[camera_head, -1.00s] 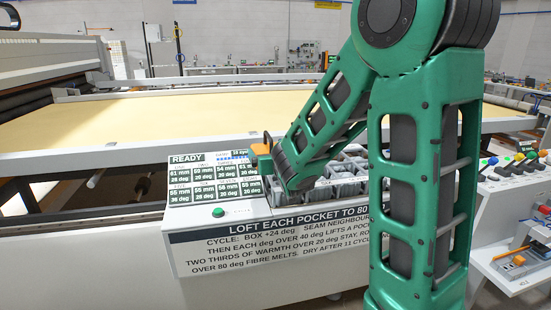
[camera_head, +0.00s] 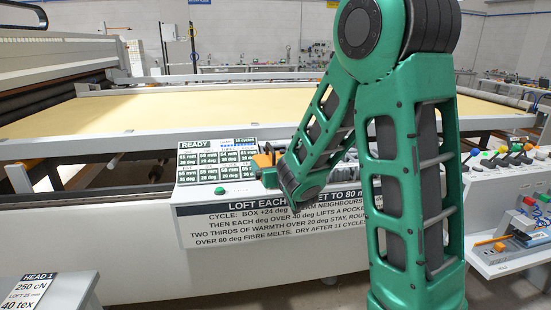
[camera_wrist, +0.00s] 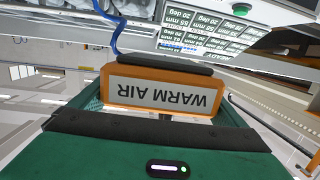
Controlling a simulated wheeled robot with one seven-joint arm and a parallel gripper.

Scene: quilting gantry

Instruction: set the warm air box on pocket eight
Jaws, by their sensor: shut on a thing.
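The warm air box (camera_wrist: 165,93) is an orange block with a white WARM AIR label, upside down in the wrist view. My gripper (camera_wrist: 160,97) is shut on it, with dark pads on its far and near sides. In the head view, an orange part of the box (camera_head: 262,160) shows at the end of my arm, beside the display panel and above the console. Its underside is hidden. My arm covers most of the pocket area in the head view, and I cannot pick out pocket eight. Pale grey shapes at the wrist view's upper left are too unclear to name.
The READY display (camera_head: 216,162) lists several mm and deg readings. A green button (camera_head: 219,191) sits below it. A blue hose (camera_wrist: 116,30) runs up from the box. A HEAD 1 stand (camera_head: 75,292) is at lower left. Levers (camera_head: 515,155) and a side shelf (camera_head: 505,258) stand right.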

